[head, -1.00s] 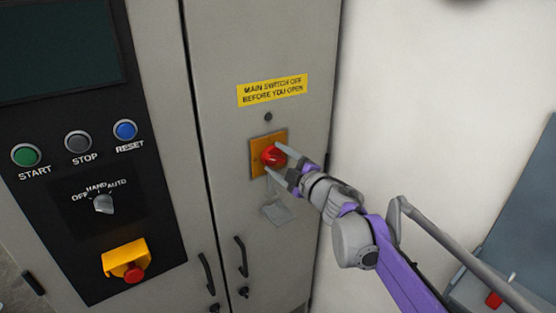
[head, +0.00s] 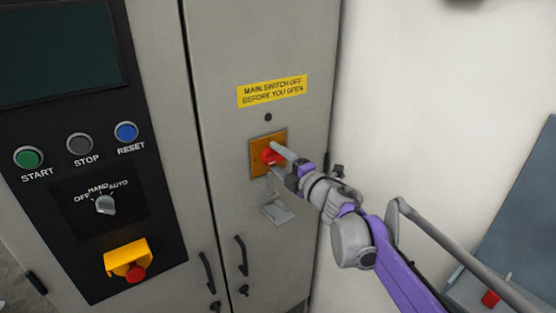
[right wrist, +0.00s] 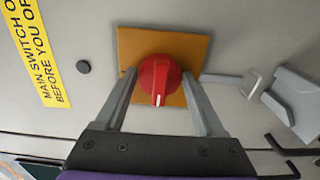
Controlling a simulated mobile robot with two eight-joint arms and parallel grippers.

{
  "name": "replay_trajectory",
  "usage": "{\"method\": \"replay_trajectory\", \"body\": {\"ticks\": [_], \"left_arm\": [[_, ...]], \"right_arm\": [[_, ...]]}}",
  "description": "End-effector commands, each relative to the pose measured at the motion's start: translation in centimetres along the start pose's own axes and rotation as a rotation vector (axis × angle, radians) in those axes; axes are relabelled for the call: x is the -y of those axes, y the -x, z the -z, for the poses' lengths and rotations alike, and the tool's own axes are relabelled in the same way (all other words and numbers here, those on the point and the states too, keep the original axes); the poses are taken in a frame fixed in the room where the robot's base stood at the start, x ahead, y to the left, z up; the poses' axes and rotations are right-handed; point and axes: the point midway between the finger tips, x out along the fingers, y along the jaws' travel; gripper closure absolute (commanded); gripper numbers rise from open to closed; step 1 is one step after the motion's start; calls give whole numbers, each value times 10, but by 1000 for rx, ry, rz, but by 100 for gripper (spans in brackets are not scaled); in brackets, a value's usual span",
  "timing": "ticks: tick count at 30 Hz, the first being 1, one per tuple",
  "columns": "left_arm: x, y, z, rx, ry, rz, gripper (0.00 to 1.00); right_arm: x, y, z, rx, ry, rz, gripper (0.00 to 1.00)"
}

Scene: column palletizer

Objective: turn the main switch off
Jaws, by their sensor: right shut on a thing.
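The main switch is a red rotary knob (head: 268,156) on a yellow-orange square plate (head: 256,146) on the grey cabinet door. My right gripper (head: 279,159) is at the knob with a finger on either side. In the right wrist view the red knob (right wrist: 159,80) sits between the two fingers (right wrist: 160,100), and its white mark points toward the gripper's palm. The gripper is shut on the knob. In the head view the fingers hide part of the knob. My left gripper is not in view.
A yellow warning label (head: 272,91) is above the switch. A grey hasp-like flap (head: 277,213) hangs below it. To the left is a black control panel (head: 70,235) with buttons, a selector (head: 105,204) and a red emergency button (head: 135,273). A white wall is to the right.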

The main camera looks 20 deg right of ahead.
Motion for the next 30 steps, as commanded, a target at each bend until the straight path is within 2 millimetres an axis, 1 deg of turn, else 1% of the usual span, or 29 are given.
{"method": "replay_trajectory", "body": {"ticks": [8,9,11,12,13,20,23,26,30], "left_arm": [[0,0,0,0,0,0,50],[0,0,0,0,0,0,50],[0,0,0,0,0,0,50],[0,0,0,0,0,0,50],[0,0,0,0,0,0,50],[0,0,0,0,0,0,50],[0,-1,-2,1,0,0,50],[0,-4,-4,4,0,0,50],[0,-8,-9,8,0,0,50]], "right_arm": [[0,0,0,0,-1,0,84],[0,0,0,0,-1,0,22],[0,0,0,0,-1,0,11],[0,0,0,0,-1,0,4],[0,0,0,0,-1,0,0],[0,1,0,0,-1,0,0],[0,7,-1,2,-1,0,0],[1,21,0,1,-1,1,0],[2,50,-1,3,0,2,0]]}}
